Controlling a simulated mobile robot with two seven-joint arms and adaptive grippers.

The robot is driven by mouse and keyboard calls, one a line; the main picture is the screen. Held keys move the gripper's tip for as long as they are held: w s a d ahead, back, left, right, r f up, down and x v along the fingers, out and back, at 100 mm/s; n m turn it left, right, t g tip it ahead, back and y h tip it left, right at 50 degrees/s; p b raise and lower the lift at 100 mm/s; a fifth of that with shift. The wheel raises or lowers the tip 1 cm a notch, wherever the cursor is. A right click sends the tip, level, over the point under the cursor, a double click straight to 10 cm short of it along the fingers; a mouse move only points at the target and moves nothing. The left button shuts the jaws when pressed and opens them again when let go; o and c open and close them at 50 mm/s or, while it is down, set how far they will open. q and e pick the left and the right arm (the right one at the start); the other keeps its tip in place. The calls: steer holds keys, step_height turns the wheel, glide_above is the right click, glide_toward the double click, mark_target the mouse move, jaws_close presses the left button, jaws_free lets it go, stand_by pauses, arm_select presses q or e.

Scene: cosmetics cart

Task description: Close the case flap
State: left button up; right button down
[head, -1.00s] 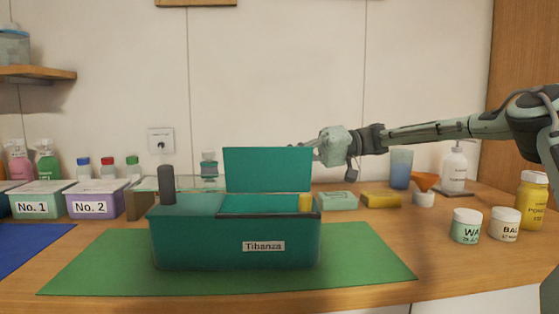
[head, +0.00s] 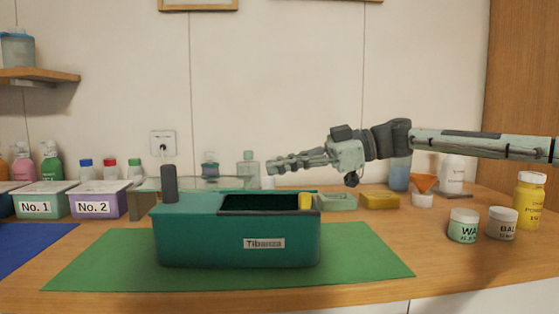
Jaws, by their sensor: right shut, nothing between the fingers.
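The teal case (head: 205,240), labelled "Tibanza", stands on a green mat (head: 365,262). The left part of its top is a flat teal cover with a dark upright cylinder (head: 169,184) on it. The right part has a dark-rimmed area (head: 262,203) that looks dark and hollow, with a small yellow piece (head: 305,201) at its right end. No flap stands upright; a thin teal strip shows along the back edge, and I cannot tell how the flap lies. My right gripper (head: 270,167) is shut and empty, above and behind the case, pointing left. My left gripper is out of view.
Boxes No. 1 (head: 40,197) and No. 2 (head: 97,198) stand at the left. Behind the case's right end are a pale green block (head: 338,202) and a yellow sponge (head: 380,200). White jars (head: 463,226) and a yellow bottle (head: 529,200) stand at the right.

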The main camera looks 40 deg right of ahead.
steer(key=shift+s+a+f+n, duration=0.15)
steer(key=shift+s+n, duration=0.1)
steer(key=shift+n, duration=0.15)
steer(key=shift+s+a+f, duration=0.35)
steer(key=shift+s+f, duration=0.2)
steer(key=shift+f, duration=0.15)
steer(key=v, duration=1.2)
steer(key=shift+s+a, duration=0.1)
